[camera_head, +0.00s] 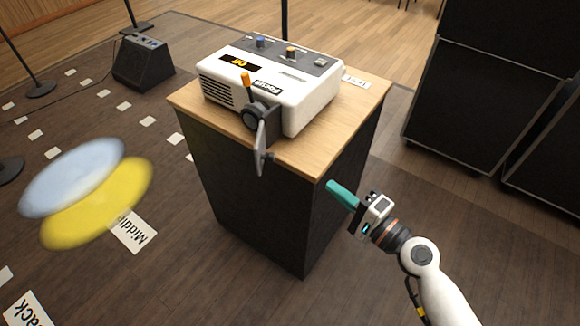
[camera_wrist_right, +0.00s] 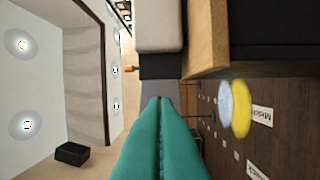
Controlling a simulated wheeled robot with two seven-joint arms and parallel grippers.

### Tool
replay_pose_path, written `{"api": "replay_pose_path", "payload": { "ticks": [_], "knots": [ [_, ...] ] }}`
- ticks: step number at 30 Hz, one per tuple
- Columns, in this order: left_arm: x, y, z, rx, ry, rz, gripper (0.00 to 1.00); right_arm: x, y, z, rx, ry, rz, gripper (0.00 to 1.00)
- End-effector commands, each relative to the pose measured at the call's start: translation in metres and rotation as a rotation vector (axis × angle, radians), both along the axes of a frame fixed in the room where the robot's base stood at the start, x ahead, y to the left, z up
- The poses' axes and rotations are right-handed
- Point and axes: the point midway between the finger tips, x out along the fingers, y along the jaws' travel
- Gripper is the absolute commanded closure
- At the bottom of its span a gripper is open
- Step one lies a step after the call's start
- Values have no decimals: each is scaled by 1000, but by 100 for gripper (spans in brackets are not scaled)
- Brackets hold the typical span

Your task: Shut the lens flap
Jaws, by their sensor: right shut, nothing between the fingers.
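The white projector (camera_head: 275,85) sits on top of a wood-topped black cabinet. Its dark round lens (camera_head: 254,117) faces the front left, with an orange lever (camera_head: 246,79) above it. The grey lens flap (camera_head: 260,150) stands out from the lens over the cabinet's front edge, so it looks open. My right gripper (camera_head: 332,185), with teal fingers, is shut and empty, to the right of the flap and apart from it, by the cabinet's right side. In the right wrist view the shut fingers (camera_wrist_right: 160,104) point towards a grey panel (camera_wrist_right: 160,91), apparently the flap. My left gripper is not in view.
The cabinet's wooden top (camera_head: 325,145) has a bare strip right of the projector and a white label (camera_head: 356,81). Blue and yellow light discs (camera_head: 95,205) show at the left. A black speaker (camera_head: 143,62) stands behind left, and large black cases (camera_head: 478,100) stand at right.

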Motion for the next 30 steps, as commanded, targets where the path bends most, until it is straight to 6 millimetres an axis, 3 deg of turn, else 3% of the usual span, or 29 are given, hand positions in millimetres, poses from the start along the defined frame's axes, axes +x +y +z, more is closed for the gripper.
{"api": "replay_pose_path", "payload": {
  "ticks": [14,21,30],
  "knots": [
    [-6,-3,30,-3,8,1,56,71,63,7,-1,-1,-2,100],
    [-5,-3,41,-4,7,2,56,72,95,7,-3,2,-3,100],
    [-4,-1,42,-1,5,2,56,72,102,5,-5,0,-2,100]
  ]
}}
